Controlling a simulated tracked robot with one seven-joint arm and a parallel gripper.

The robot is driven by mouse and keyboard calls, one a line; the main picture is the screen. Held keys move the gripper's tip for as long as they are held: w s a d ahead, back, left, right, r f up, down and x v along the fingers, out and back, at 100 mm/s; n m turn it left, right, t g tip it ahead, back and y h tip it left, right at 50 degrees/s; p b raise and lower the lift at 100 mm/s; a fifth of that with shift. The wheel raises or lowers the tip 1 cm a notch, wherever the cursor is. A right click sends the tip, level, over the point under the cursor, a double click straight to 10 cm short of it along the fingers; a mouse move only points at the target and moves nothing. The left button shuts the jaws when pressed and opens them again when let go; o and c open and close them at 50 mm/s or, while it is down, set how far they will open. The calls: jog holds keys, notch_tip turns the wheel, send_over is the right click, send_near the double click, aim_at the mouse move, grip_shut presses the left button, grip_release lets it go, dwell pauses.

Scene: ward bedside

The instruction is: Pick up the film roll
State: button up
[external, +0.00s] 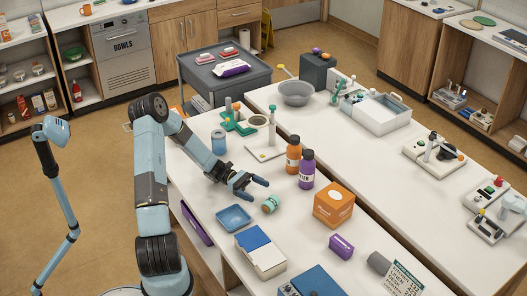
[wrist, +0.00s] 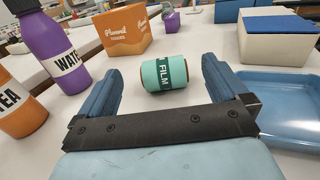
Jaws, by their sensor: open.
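The film roll (wrist: 164,74) is a small teal cylinder with a dark green band reading FILM, lying on its side on the white table. In the external view the film roll (external: 271,204) lies just beyond my fingertips. My gripper (external: 250,187) is open and empty, low over the table. In the wrist view the roll sits ahead of and between the two blue fingers of my gripper (wrist: 163,85), with a gap on each side. The fingers do not touch it.
A purple bottle (external: 307,169) and an orange bottle (external: 293,154) stand close behind my gripper. A blue tray (external: 233,218) lies in front of it. An orange box (external: 334,205) stands to the right of the roll. The tabletop around the roll is clear.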

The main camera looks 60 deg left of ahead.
aim_at(269, 199)
jog(key=shift+d+f, duration=0.15)
jog(key=shift+f, duration=0.75)
jog(key=shift+x, duration=3.65)
jog(key=shift+r, duration=0.1)
jog(key=shift+c, duration=0.2)
jog(key=c, duration=1.1)
jog(key=shift+o, duration=0.2)
jog(key=shift+r, duration=0.1)
